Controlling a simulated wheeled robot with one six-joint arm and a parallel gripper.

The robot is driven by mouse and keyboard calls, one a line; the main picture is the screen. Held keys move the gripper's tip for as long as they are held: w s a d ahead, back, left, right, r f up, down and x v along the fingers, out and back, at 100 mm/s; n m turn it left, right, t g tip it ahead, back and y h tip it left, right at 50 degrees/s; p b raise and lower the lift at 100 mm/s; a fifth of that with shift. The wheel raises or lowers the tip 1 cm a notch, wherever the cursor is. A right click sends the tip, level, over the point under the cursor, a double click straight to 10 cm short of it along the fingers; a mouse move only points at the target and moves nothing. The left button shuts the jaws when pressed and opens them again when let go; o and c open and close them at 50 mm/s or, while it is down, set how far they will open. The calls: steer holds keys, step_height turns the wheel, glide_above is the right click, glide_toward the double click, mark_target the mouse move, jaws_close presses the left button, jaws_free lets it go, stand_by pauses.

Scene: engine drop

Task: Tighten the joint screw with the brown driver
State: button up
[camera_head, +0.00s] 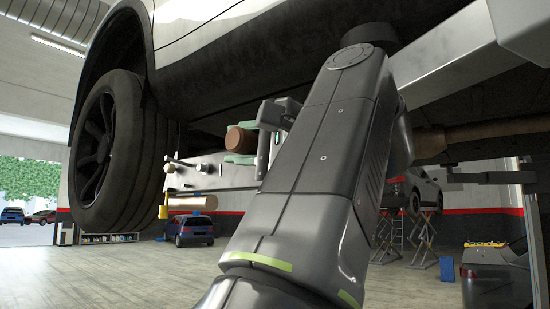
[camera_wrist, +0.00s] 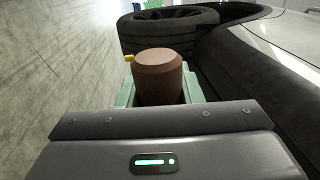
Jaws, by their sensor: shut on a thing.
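The brown driver's thick handle (camera_head: 241,140) sits between the pale green finger pads of my gripper (camera_head: 243,144), under the car. In the wrist view the brown handle (camera_wrist: 158,78) fills the space between the two green fingers of my gripper (camera_wrist: 157,92), with its rounded end toward the camera. The driver's shaft and tip are hidden in both views. My gripper is shut on the handle. A light grey assembly (camera_head: 215,170) with small pins and knobs lies just below and left of my gripper. I cannot make out the joint screw.
The car's tyre (camera_head: 123,155) hangs close on the left, and its underbody (camera_head: 250,55) is just above my arm. A copper-coloured cylinder (camera_head: 192,202) and a yellow piece (camera_head: 163,211) hang below the grey assembly. The floor (camera_head: 90,275) at lower left is clear.

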steer(key=shift+w+d, duration=0.9)
steer(key=shift+w, duration=0.2)
steer(key=shift+w+d, duration=0.85)
steer(key=shift+w, duration=0.25)
steer(key=shift+w, duration=0.1)
steer(key=shift+w+d, duration=0.3)
steer(key=shift+w, duration=0.05)
steer(key=shift+w+d, duration=0.15)
steer(key=shift+w+d, duration=0.3)
steer(key=shift+w, duration=0.15)
steer(key=shift+w+d, duration=0.25)
steer(key=shift+w, duration=0.05)
